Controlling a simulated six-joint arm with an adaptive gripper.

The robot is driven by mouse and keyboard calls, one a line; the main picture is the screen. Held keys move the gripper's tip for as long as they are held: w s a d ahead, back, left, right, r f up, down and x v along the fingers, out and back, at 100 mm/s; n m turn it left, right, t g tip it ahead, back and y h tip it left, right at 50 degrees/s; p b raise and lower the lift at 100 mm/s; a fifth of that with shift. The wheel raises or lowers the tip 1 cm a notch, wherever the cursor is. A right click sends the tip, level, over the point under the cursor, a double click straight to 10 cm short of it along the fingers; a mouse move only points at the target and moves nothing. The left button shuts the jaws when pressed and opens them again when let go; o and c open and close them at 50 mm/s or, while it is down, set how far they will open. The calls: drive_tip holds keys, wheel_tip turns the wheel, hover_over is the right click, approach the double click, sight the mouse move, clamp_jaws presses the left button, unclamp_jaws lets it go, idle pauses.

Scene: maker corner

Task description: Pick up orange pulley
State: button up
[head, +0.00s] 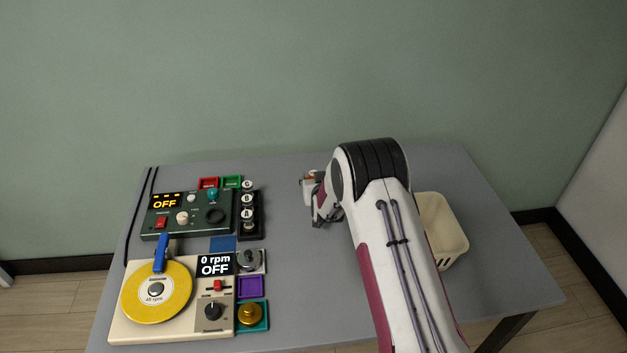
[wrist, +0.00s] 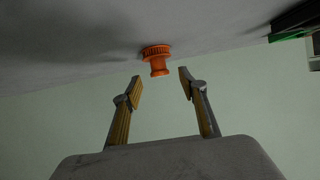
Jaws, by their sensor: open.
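The orange pulley (wrist: 157,58) stands on the grey table in the wrist view, which shows the scene upside down. It has a wide toothed rim and a narrower hub. My gripper (wrist: 160,87) is open, its two fingers spread on either side of the line to the pulley. The pulley lies just beyond the fingertips, roughly centred between them, and does not appear to be touched. In the head view my gripper (head: 322,218) is low over the middle of the table, partly covered by my arm.
A cream basket (head: 440,230) stands right of my arm, partly hidden. At left are a green control box (head: 188,215), a turntable with a yellow disc (head: 157,291), a black rack (head: 249,229) and small coloured trays. The table (head: 300,290) is clear between them and my arm.

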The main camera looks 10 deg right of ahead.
drive_tip(key=shift+x, duration=2.3)
drive_tip(key=c, duration=1.1)
